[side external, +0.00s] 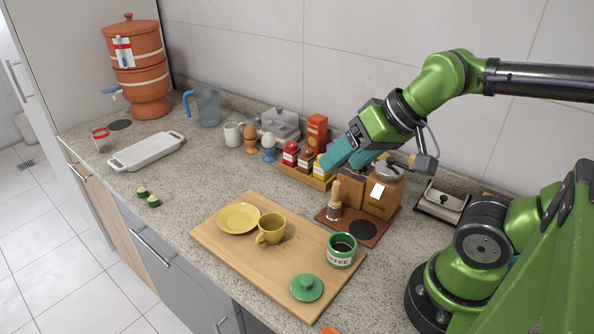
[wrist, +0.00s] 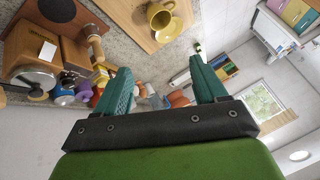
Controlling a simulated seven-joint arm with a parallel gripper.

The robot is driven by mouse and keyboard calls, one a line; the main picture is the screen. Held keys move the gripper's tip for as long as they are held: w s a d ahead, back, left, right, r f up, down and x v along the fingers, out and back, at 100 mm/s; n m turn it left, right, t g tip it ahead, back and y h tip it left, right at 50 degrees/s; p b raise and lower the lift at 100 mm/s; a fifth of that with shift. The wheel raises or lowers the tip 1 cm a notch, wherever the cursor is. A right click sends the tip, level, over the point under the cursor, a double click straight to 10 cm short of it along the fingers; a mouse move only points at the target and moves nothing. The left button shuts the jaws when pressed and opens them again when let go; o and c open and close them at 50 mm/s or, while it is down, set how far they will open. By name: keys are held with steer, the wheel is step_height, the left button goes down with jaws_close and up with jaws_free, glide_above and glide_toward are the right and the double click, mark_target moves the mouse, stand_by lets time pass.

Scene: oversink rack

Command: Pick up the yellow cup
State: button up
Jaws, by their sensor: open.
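The yellow cup (side external: 271,229) stands upright on the wooden board (side external: 217,250), beside a yellow saucer (side external: 239,218).
A green-and-white canister (side external: 341,251) and its green lid (side external: 307,287) are on the board's right part. A wooden grinder (side external: 378,192), spice bottles (side external: 305,160) and egg cups (side external: 268,148) line the back. The counter left of the board is mostly clear.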

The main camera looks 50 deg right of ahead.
steer(key=w+a+f+m+g, duration=0.2)
steer(key=w+a+f+g, duration=0.25)
steer(key=w, duration=0.45)
steer(key=m+g+h, duration=0.2)
steer(key=m+g, duration=0.1)
steer(key=m, duration=0.4)
glide_above(272, 229)
steer(key=s+a, duration=0.2)
steer(key=f, duration=1.2)
steer(key=shift+w+f, duration=0.15)
steer(key=shift+w, duration=0.05)
steer(key=shift+d+f, duration=0.15)
steer(key=shift+f, duration=1.2)
steer(key=shift+d+f, duration=0.15)
steer(key=shift+f, duration=1.2)
steer(key=shift+c, duration=0.3)
steer(key=shift+w, duration=0.1)
steer(key=c, duration=0.6)
